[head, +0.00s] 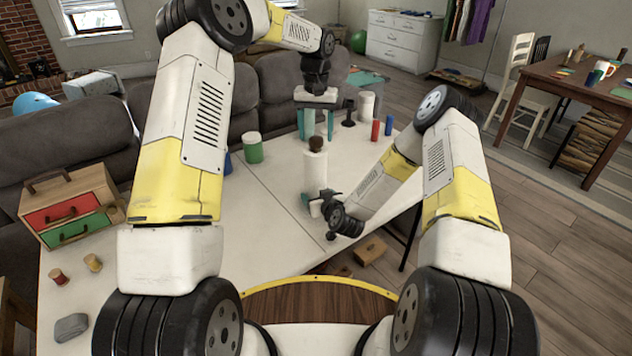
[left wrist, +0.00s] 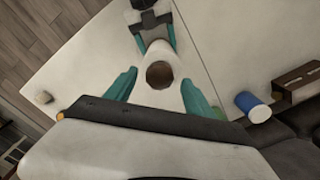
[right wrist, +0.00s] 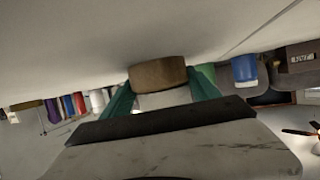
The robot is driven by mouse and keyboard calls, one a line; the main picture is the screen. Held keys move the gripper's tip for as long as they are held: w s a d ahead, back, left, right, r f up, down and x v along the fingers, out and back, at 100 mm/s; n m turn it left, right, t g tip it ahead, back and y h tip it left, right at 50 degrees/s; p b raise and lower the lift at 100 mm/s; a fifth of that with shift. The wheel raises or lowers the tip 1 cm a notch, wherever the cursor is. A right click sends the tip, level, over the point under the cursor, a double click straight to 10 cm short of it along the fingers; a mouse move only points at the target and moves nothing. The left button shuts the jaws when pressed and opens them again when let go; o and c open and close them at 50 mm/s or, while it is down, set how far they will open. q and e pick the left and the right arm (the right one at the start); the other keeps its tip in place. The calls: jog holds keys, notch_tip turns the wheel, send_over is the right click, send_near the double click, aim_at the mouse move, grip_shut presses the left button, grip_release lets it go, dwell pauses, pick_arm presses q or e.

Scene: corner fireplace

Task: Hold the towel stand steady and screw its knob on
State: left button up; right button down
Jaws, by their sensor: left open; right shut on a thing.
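The towel stand (head: 314,172) is a white upright roll on the table. Its round brown knob (head: 316,144) sits on top; I cannot tell how tightly it is seated. The knob also shows from above in the left wrist view (left wrist: 160,74). My left gripper (head: 315,123) is open and empty above and behind the knob, its teal fingers apart. My right gripper (head: 317,206) is low on the stand, shut on it. In the right wrist view the stand's brown wooden base (right wrist: 157,72) shows between the teal fingers, against the table.
A green can (head: 253,148), a white canister (head: 365,106), and red (head: 375,130) and blue (head: 388,127) cylinders stand around the table (head: 270,215). A wooden drawer box (head: 70,200), two small spools and a grey lump (head: 71,327) are at left. A grey sofa lies behind.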

pick_arm(q)
notch_tip(320, 180, up, 10)
jog(key=shift+r, duration=0.2)
pick_arm(e)
jog(key=shift+c, duration=0.6)
grip_release()
jog(key=v, duration=0.7)
jog(key=shift+s+d+r, duration=0.15)
jog(key=shift+s+r, duration=0.05)
jog(key=shift+s, duration=0.15)
